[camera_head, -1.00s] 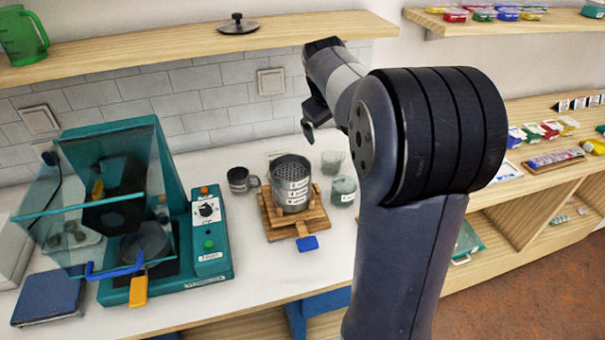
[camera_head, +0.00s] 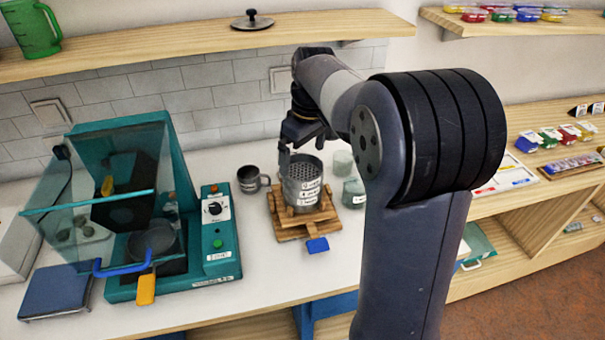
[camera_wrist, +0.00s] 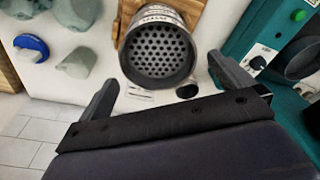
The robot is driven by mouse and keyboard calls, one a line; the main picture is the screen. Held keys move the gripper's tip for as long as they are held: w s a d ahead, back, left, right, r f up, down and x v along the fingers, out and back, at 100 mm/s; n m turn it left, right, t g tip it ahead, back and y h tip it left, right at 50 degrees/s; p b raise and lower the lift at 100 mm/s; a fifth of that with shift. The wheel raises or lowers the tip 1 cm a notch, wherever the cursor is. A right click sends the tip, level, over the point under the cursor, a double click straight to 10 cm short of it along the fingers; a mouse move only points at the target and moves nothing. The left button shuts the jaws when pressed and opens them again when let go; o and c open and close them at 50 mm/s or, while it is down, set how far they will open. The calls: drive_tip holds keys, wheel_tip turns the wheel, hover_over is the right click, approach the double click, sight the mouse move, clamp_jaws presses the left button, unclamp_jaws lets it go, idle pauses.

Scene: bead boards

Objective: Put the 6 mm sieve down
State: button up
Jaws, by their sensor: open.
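A stack of grey metal sieves (camera_head: 303,188) stands upright on a wooden stand (camera_head: 292,232). Its top sieve has a perforated plate, seen from above in the wrist view (camera_wrist: 160,52). The labels on its side are too small to read, so I cannot tell which ring is the 6 mm sieve. My gripper (camera_head: 296,150) is at the stack's top, at its back left in the head view. In the wrist view the two fingers of my gripper (camera_wrist: 163,73) are spread wide with nothing between them that they grip.
A grey mug (camera_head: 250,179) stands left of the stack, and a teal machine (camera_head: 217,240) with a clear cover stands further left. Pale green containers (camera_head: 353,192) stand close on the right. A wooden shelf (camera_head: 180,50) runs above.

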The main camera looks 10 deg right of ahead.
sight(301, 175)
wheel_tip(301, 175, down, 4)
drive_tip(key=shift+w+f, duration=0.1)
drive_tip(key=shift+w, duration=0.05)
drive_tip(key=shift+c, duration=0.4)
drive_tip(key=c, duration=0.7)
